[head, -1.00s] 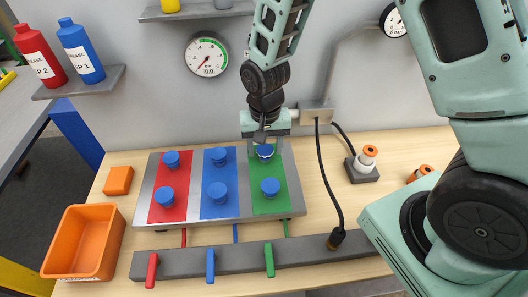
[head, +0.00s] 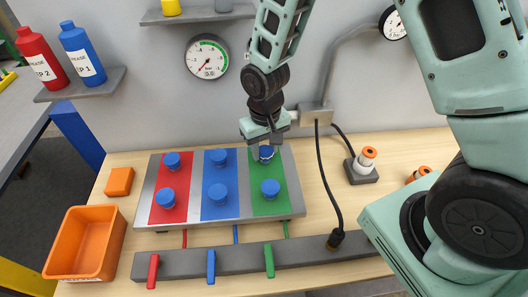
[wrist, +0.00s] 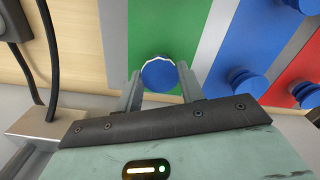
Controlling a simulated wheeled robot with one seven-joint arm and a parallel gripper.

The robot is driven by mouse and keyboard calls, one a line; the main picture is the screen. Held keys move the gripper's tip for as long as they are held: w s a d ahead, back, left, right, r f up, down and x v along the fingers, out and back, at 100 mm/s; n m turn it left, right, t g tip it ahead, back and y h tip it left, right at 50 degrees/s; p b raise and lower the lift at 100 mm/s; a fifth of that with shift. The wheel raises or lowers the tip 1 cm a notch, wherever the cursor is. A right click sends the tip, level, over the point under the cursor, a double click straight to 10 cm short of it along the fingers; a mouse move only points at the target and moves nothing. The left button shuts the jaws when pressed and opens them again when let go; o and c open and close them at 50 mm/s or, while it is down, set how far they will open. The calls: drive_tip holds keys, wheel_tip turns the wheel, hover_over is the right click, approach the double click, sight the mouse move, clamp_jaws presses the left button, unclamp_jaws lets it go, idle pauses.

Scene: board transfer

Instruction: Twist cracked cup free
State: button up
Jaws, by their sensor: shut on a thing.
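The board (head: 146,213) has a red, a blue and a green strip, each with two blue suction cups. My gripper (head: 266,150) is at the back of the green strip (head: 266,186), shut on the rear blue cup (head: 266,157). In the wrist view this cup (wrist: 160,73) has a jagged white edge and sits between my two fingers (wrist: 158,90). The front green-strip cup (head: 270,188) stands free. The base of the held cup is hidden.
Blue cups (head: 218,194) and red-strip cups (head: 166,198) stand to the left. An orange bin (head: 55,243) is at front left, with an orange block (head: 119,181) behind it. A rail with red, blue and green levers (head: 269,261) lies in front. A black cable (head: 326,190) hangs at right.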

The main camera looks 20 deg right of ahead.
sight(265, 151)
drive_tip(key=shift+r, duration=0.1)
drive_tip(key=n+p, duration=0.1)
drive_tip(key=n, duration=0.3)
drive_tip(key=n+p, duration=0.1)
drive_tip(key=n, duration=0.2)
drive_tip(key=o, duration=1)
wheel_tip(265, 151, up, 17)
drive_tip(key=b, duration=0.1)
drive_tip(key=shift+r+b, duration=0.15)
drive_tip(key=shift+b, duration=0.2)
